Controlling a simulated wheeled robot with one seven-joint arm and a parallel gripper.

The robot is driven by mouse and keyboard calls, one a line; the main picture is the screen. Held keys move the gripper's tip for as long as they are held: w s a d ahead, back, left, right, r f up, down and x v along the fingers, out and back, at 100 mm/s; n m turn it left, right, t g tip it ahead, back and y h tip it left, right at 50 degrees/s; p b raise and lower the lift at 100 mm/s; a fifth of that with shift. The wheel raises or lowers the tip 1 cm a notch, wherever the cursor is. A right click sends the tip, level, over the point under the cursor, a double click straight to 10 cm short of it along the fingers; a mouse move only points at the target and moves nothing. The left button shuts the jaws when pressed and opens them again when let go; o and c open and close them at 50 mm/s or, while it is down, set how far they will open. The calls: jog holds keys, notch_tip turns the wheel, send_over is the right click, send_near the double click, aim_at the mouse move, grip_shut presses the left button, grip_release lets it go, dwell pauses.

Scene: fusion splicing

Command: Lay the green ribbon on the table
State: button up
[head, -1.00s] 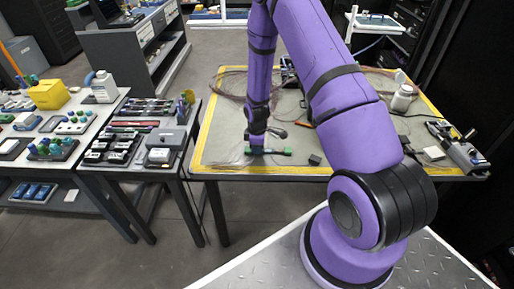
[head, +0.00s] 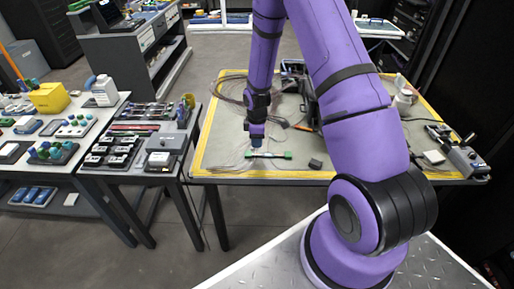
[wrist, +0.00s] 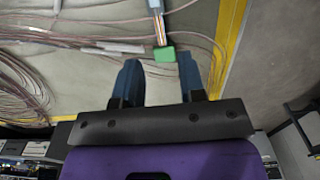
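The green ribbon (head: 268,155) lies on the table (head: 217,168) near its front edge, left of the middle in the head view. It is a thin strip with green ends. My gripper (head: 256,145) is just above its left part, apart from it. In the wrist view my gripper (wrist: 159,75) has its two dark blue fingers spread, with nothing between them. A green end of the ribbon (wrist: 165,54) shows just beyond the fingertips, with coloured strands running up from it.
Thin coiled cables (wrist: 40,60) spread over the table. A small dark block (head: 315,163) lies right of the ribbon. A splicing device (head: 465,157) stands at the table's right edge. A side table (head: 180,165) with trays stands to the left.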

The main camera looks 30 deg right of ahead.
jog(key=s+a+r+m+t, duration=0.1)
jog(key=s+a+r+m, duration=0.1)
jog(key=r, duration=0.8)
jog(key=s+a+r+m, duration=0.1)
jog(key=s+r, duration=0.2)
jog(key=r, duration=0.8)
jog(key=s+a+r+m+t, duration=0.1)
jog(key=s+a+r+m, duration=0.1)
jog(key=r, duration=0.8)
jog(key=s+a+r+m+t, duration=0.1)
jog(key=s+r+m, duration=0.1)
jog(key=s+r, duration=0.2)
jog(key=s+a+r+m+t, duration=0.1)
jog(key=s+r, duration=0.4)
jog(key=s, duration=0.5)
jog(key=s+a+r+m+t, duration=0.1)
jog(key=s+a+r+m, duration=0.1)
jog(key=s, duration=0.6)
jog(key=shift+a+r+m, duration=0.25)
jog(key=shift+r+m, duration=0.35)
jog(key=shift+r, duration=0.55)
